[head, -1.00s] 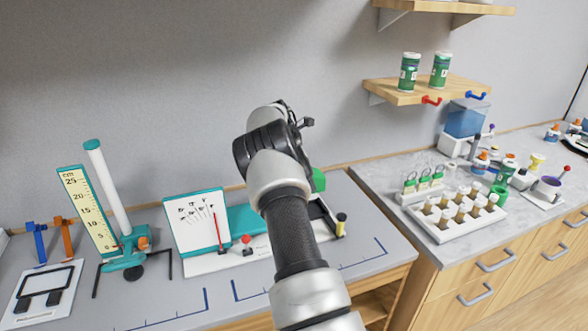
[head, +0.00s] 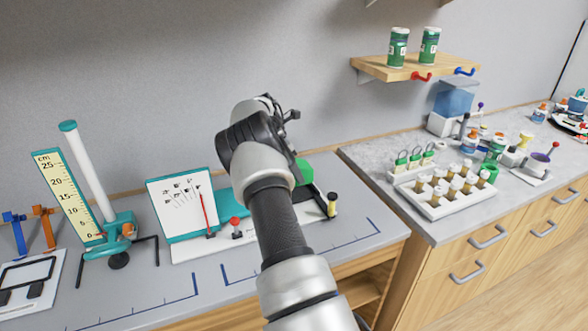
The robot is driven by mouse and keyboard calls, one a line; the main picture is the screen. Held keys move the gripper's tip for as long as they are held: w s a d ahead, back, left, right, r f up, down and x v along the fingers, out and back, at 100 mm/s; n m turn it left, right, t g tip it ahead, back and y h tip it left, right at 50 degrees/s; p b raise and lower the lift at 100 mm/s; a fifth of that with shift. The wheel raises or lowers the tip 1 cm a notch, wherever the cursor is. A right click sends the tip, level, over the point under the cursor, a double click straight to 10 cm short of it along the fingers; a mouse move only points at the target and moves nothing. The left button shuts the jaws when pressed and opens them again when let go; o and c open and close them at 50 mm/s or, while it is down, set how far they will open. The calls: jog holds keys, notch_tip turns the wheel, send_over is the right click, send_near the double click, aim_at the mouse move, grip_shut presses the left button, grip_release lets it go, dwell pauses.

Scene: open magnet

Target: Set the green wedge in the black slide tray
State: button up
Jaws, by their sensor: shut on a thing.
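The green wedge (head: 304,173) shows in part just right of my forearm, above the right part of the teal and white apparatus. My gripper (head: 296,160) is shut on it, with the fingers mostly hidden behind my own arm. The black slide tray (head: 319,208) is at the right end of the apparatus, below the wedge, and partly covered by my arm. I cannot tell whether the wedge touches the tray.
A white chart board (head: 182,212) and a red-knobbed post (head: 235,225) stand left of my arm. A vial rack (head: 450,190) is on the right counter. The bench front (head: 300,260) is mostly clear.

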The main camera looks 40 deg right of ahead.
jog(key=shift+f+b, duration=1)
jog(key=shift+f, duration=1.65)
jog(key=shift+f, duration=0.1)
jog(key=o, duration=1.2)
jog(key=v, duration=1.7)
jog(key=shift+a, duration=0.15)
